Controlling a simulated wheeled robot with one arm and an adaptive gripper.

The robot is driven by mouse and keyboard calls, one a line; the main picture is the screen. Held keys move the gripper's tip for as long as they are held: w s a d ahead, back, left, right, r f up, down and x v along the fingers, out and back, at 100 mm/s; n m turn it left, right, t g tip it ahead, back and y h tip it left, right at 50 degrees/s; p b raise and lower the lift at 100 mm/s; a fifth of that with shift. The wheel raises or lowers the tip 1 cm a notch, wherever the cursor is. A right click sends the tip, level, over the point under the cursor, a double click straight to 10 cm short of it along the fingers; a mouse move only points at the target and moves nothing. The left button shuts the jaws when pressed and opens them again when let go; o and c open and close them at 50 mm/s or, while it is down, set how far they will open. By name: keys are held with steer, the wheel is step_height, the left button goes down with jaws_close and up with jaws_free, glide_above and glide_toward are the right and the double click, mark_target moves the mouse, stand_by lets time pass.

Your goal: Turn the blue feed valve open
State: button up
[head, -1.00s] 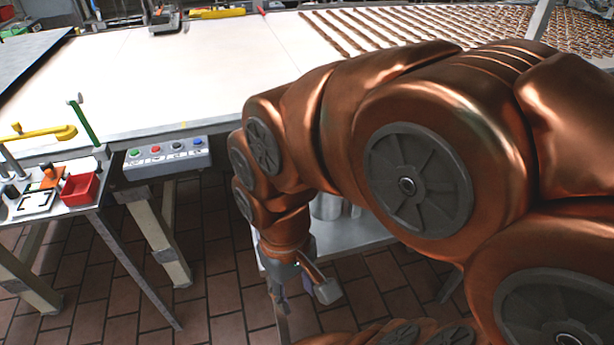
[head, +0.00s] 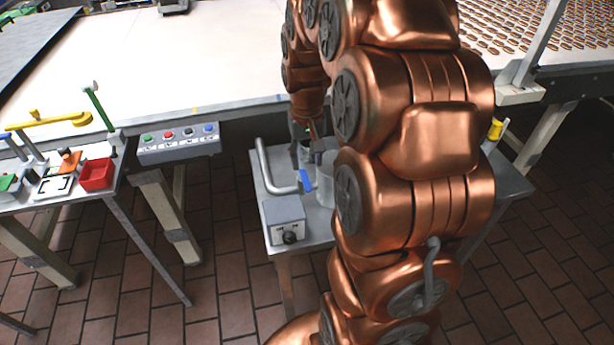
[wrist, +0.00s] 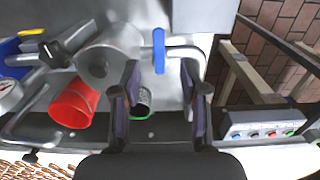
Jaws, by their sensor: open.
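The blue feed valve handle (head: 306,180) sits on a grey bent pipe (head: 267,165) on the small metal stand. In the wrist view the blue handle (wrist: 159,50) points along the picture's vertical, across the pipe. My gripper (head: 310,143) is above the back part of that stand, partly hidden by my arm in the head view. In the wrist view my gripper (wrist: 160,80) is open and empty. The blue handle shows in line with the gap between its fingers, beyond the tips; I cannot tell the distance.
A metal pot (wrist: 110,52), a red cup (wrist: 73,103) and a dark cylinder with a green base (wrist: 142,102) are close to the fingers. A grey box with a black knob (head: 284,219) stands at the stand's front. A button panel (head: 180,143) is to the left.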

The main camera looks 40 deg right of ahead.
mark_target(308, 185)
steer(key=shift+w+d+f, duration=0.1)
steer(key=shift+d+f, duration=0.05)
steer(key=shift+d, duration=0.05)
steer(key=shift+f+p, duration=1.25)
steer(key=shift+f, duration=2.5)
steer(key=shift+c, duration=0.2)
jaws_close()
